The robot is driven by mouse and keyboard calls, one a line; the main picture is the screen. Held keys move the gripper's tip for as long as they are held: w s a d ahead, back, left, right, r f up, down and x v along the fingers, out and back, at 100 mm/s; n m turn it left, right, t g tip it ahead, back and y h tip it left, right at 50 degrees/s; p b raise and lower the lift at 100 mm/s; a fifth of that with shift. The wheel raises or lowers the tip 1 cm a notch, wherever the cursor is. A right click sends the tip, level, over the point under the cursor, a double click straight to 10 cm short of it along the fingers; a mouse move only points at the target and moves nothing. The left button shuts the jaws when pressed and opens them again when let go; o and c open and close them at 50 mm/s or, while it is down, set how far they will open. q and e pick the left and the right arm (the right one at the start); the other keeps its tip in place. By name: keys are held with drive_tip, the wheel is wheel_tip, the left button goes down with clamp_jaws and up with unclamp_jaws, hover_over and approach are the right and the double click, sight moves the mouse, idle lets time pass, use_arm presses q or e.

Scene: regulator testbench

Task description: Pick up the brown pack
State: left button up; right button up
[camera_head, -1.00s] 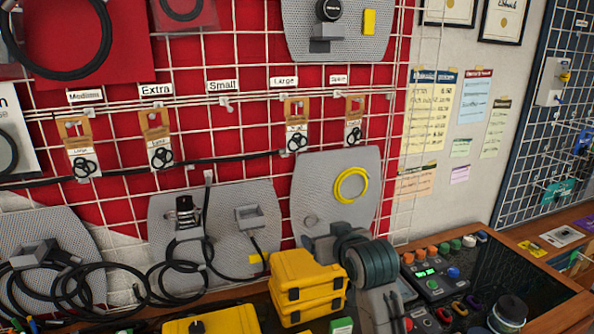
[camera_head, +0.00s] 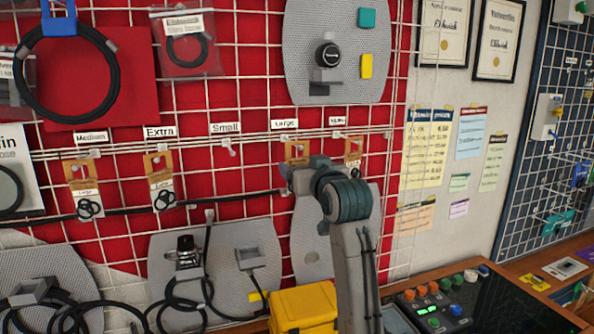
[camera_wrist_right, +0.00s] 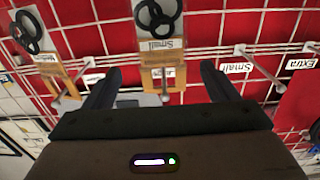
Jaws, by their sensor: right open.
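Several packs with brown card tops hang in a row on the red wall grid. The two left packs, one under the Medium label (camera_head: 84,190) and one under Extra (camera_head: 161,183), hang clear. The pack under Large (camera_head: 297,150) and the rightmost pack (camera_head: 353,148) are partly hidden behind my right arm. My right gripper (camera_head: 300,172) is up at the Large pack.
Metal hooks (camera_wrist_right: 265,65) stick out of the grid beside the gripper. Grey perforated panels (camera_head: 215,270) and black cables hang below. A yellow case (camera_head: 305,308) and a control box (camera_head: 440,310) stand on the bench. The hook under the Small label (camera_head: 228,146) is empty.

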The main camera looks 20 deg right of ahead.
sight(299, 163)
drive_tip(key=w+p, duration=0.3)
drive_tip(key=w, duration=0.1)
drive_tip(key=shift+w+a+f+p, duration=0.1)
drive_tip(key=shift+w+a+p, duration=0.1)
drive_tip(key=shift+p, duration=0.2)
drive_tip(key=shift+w+f, duration=0.15)
drive_tip(key=shift+w, duration=0.25)
drive_tip(key=c, duration=1.1)
